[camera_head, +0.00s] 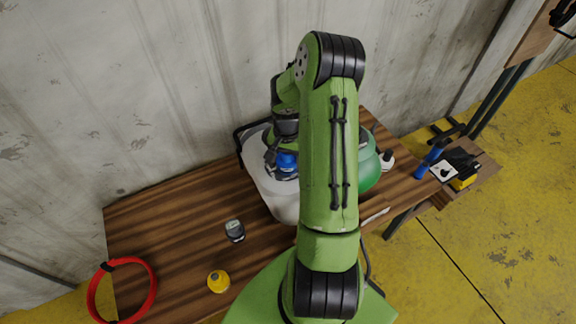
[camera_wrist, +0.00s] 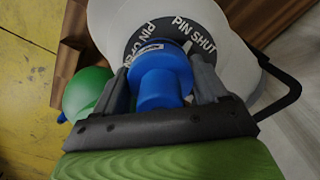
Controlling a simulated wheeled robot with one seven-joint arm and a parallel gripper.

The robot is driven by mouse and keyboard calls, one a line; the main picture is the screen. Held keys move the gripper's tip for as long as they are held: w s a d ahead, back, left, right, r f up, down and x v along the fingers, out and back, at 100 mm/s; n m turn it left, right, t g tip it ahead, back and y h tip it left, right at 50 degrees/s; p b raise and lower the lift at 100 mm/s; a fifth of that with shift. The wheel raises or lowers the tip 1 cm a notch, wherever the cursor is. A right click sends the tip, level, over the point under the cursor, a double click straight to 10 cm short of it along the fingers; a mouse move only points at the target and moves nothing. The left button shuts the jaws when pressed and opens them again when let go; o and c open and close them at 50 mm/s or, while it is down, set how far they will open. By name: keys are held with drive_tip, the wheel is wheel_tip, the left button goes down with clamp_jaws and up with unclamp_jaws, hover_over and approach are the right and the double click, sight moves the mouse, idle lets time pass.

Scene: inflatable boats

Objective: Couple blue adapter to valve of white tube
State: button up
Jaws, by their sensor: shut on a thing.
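The blue adapter (camera_wrist: 160,78) is between the two fingers of my gripper (camera_wrist: 165,88), which is shut on it. In the wrist view the adapter's far end is over the dark round valve (camera_wrist: 193,22), marked PIN SHUT and PIN OPEN, on the white tube (camera_wrist: 108,22). I cannot tell whether adapter and valve touch or are locked, as the adapter hides the valve's middle. In the head view the adapter (camera_head: 287,163) shows under my gripper (camera_head: 282,168), over the white tube (camera_head: 286,207); my arm hides part of the tube.
A green tube (camera_head: 368,165) lies right of the white one on the wooden table (camera_head: 180,225). A yellow adapter (camera_head: 218,281), a dark grey small device (camera_head: 235,231) and a red ring (camera_head: 91,294) are at the left. A blue pump-like tool (camera_head: 428,162) is at the right.

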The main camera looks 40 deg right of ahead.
drive_tip(key=shift+s+d+f, duration=0.15)
drive_tip(key=shift+d+f, duration=0.05)
drive_tip(key=shift+w+d, duration=0.15)
drive_tip(key=shift+w, duration=0.25)
drive_tip(key=shift+w+d+p, duration=0.1)
drive_tip(key=shift+w+p, duration=0.2)
drive_tip(key=shift+w, duration=0.25)
drive_tip(key=shift+w+r, duration=0.1)
drive_tip(key=shift+f+b, duration=0.3)
drive_tip(key=shift+b, duration=0.25)
